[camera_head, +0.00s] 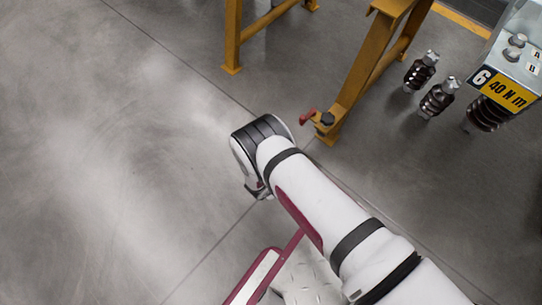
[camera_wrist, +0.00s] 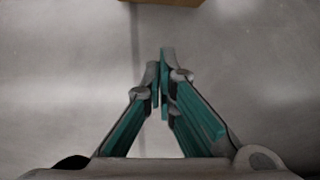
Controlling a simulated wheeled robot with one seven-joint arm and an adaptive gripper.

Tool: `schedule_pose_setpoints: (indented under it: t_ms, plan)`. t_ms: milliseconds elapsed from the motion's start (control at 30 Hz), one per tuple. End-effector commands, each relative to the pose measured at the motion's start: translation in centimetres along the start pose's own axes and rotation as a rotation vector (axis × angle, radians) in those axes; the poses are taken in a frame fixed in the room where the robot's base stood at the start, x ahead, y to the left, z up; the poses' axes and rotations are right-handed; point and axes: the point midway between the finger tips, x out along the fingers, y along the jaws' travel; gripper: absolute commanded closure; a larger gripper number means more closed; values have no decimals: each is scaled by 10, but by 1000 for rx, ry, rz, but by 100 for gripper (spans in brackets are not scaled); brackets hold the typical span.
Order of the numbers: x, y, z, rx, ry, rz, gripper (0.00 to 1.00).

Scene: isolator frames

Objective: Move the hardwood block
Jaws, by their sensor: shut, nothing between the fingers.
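My gripper (camera_wrist: 160,68) shows in the wrist view with its teal-and-grey fingers together and nothing between them. Bare grey floor lies beneath it. A brown-orange thing (camera_wrist: 163,2) is cut off by the top edge of the wrist view, ahead of the fingertips and apart from them. I cannot tell whether it is the hardwood block or part of a yellow frame. No hardwood block can be made out in the head view. There my arm reaches in from the lower right, and my gripper's fingers are hidden.
A yellow steel frame (camera_head: 363,72) with a red handle (camera_head: 308,115) and a black knob stands just beyond my wrist. Another yellow leg (camera_head: 233,40) stands further left. Spring isolators (camera_head: 437,98) and a plate labelled 6, 40 N m (camera_head: 505,92) are at the right. The left floor is clear.

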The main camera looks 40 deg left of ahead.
Motion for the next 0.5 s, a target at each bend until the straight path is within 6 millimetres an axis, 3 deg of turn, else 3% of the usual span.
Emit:
schedule_pose_setpoints:
  t_ms: [33, 200, 300, 500]
  plan:
    - [12, -1, -1, 2, 0, -1, 100]
    - [34, 0, 0, 3, 1, -1, 100]
    - [36, 0, 18, 2, -1, -1, 100]
    - [39, 0, 35, 2, 0, -1, 100]
